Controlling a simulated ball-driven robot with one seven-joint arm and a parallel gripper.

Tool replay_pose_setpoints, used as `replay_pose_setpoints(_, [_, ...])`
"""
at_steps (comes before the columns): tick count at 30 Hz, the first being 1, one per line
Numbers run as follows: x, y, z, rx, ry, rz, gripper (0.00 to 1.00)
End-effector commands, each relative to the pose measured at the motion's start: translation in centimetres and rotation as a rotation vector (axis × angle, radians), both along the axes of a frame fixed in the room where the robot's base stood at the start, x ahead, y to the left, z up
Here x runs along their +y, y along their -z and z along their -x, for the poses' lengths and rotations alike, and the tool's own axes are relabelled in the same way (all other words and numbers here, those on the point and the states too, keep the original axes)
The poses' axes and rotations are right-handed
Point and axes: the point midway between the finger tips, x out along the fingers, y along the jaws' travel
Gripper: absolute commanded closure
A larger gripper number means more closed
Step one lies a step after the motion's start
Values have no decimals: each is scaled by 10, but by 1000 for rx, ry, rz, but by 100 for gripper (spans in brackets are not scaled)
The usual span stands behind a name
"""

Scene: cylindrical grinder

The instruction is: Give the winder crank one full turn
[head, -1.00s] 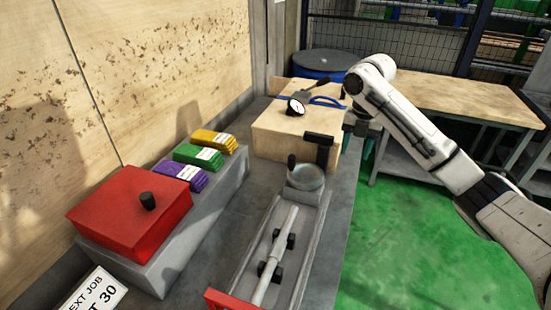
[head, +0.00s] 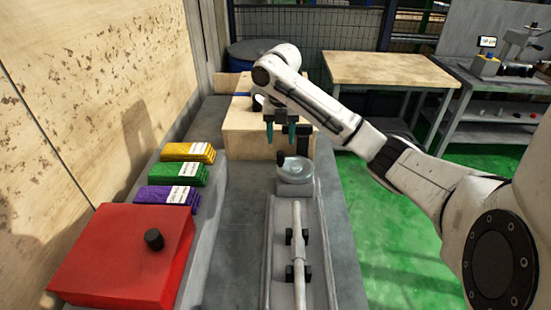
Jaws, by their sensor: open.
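The winder crank (head: 297,171) is a pale round disc at the far end of the grey machine bed. Its small black upright knob (head: 281,158) stands at the disc's left rim. My gripper (head: 281,138) hangs fingers down above and a little behind the knob in the picture. Its two green-tipped fingers are apart with nothing between them. The gap in height and depth between fingertips and knob is hard to judge. A black bracket (head: 304,138) stands just behind the disc, close to the right finger.
A wooden box (head: 240,142) stands behind the crank. A pale shaft (head: 298,245) lies on black supports in the bed. To the left are a red box (head: 115,265) and yellow, green and purple packs (head: 178,174). Green floor is open at right.

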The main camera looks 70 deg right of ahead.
Motion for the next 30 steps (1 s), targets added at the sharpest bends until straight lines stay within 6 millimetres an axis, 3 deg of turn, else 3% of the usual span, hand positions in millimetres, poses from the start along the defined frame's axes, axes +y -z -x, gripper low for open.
replay_pose_setpoints(3, [2, 28, -1, 0, 0, -6, 48])
replay_pose_setpoints(13, [1, 74, 0, 3, -1, -3, 48])
replay_pose_setpoints(26, [0, 85, 0, 1, -1, -1, 48])
replay_pose_setpoints(30, [0, 85, 0, 0, -1, -1, 59])
